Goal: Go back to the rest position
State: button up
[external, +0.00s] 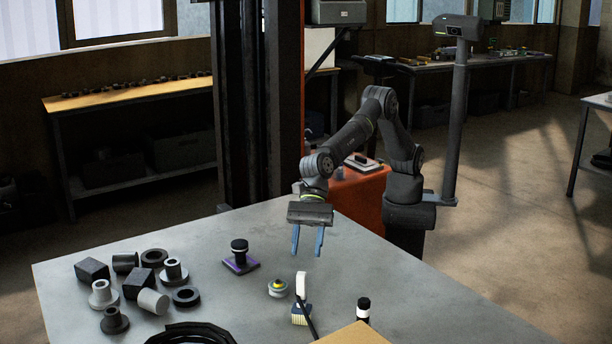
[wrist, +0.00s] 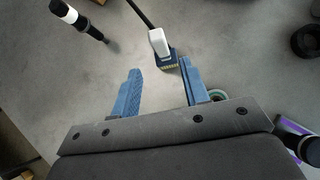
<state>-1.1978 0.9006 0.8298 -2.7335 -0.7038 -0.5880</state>
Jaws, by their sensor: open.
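My gripper (external: 307,241) hangs over the grey table, its two blue fingers pointing down. In the wrist view my gripper (wrist: 160,88) shows its fingers spread apart, with only bare table between them. It is open and empty. In the external view it is above the table's back right part, behind a brush with a white handle (external: 301,286) and a small round teal and yellow part (external: 278,288). The brush also shows beyond the fingertips in the wrist view (wrist: 160,44). The round part is mostly hidden behind the right finger there.
A black knob on a purple plate (external: 240,258) stands left of my gripper. Several grey and black metal parts (external: 143,282) lie at the table's left. A coiled black cable (external: 190,335) and a tan box (external: 352,334) are at the front.

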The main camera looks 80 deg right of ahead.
aim_at(301, 291)
jog(key=shift+a, duration=0.1)
dwell(0.3)
jog(key=x, duration=1.1)
jog(key=shift+a+f, duration=0.2)
jog(key=shift+f, duration=0.3)
jog(key=shift+a, duration=0.1)
jog(key=shift+r, duration=0.1)
